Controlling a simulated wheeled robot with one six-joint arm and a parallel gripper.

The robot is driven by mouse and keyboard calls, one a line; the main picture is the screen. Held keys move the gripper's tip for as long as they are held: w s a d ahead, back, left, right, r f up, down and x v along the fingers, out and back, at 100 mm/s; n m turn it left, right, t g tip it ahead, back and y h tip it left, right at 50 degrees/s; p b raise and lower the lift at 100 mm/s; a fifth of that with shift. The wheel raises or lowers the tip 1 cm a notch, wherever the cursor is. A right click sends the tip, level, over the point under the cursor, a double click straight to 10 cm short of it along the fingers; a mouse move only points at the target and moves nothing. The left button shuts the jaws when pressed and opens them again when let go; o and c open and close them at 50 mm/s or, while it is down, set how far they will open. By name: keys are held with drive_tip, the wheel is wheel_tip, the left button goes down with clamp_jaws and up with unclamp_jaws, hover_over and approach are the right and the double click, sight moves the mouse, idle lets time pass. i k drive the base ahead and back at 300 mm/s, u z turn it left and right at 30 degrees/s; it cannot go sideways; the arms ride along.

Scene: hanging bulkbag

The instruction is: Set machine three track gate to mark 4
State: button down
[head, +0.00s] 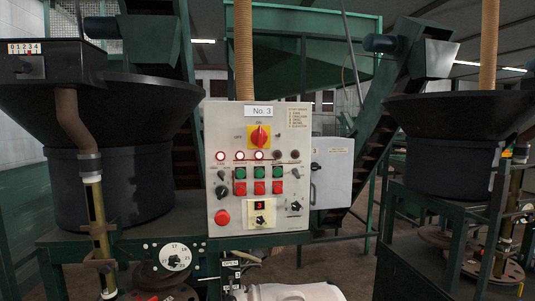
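A control panel (259,170) labelled "No. 3" stands in the middle, with a red-and-yellow ON/OFF switch, several lamps, buttons and knobs. Its small display (260,206) reads 3. At the far upper left, a scale plate (23,48) marked 0 to 4 sits on a dark box above a black knob (30,67); its setting is too small to read. Below the panel, a small "OPEN" label (231,263) has small marked tags under it, not legible. I cannot tell by label which of these is the track gate. My gripper is not in view.
A round numbered dial (173,257) is at lower left. A black hopper bowl (95,165) stands left; a similar one (447,145) stands right. A grey cabinet (331,172) adjoins the panel. A white rounded object (290,292) is at the bottom edge. Green frames surround the machines.

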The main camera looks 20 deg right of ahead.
sight(30, 67)
drive_tip(key=u, duration=1.25)
